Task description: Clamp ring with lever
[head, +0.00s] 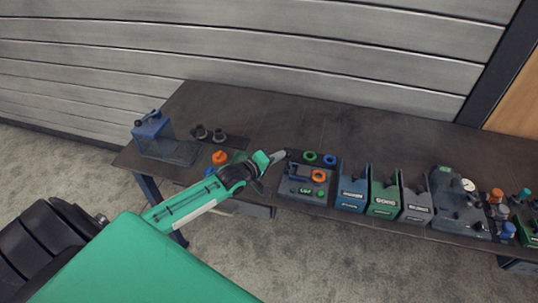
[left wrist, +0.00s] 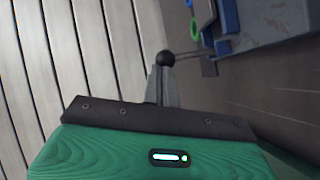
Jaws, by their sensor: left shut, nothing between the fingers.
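My left gripper (head: 279,156) reaches in from the left and is shut and empty. Its tip is at the left edge of a dark tray (head: 303,193). The tray carries a green ring (head: 309,156), a blue ring (head: 329,160) and an orange ring (head: 318,177). In the left wrist view, the fingers (left wrist: 164,78) point at a black ball knob (left wrist: 166,59) on a thin rod. The knob lies at the fingertips; I cannot tell whether they touch. A green ring (left wrist: 194,29) and a blue part (left wrist: 228,17) lie beyond. No clamp ring can be made out for certain. My right gripper is out of view.
A blue-topped device (head: 152,126) stands at the table's left end, with dark fittings (head: 218,135) and an orange part (head: 219,158) nearby. Blue (head: 352,190), green (head: 383,196) and grey (head: 416,204) bins stand right of the tray. The table's back (head: 260,108) is clear.

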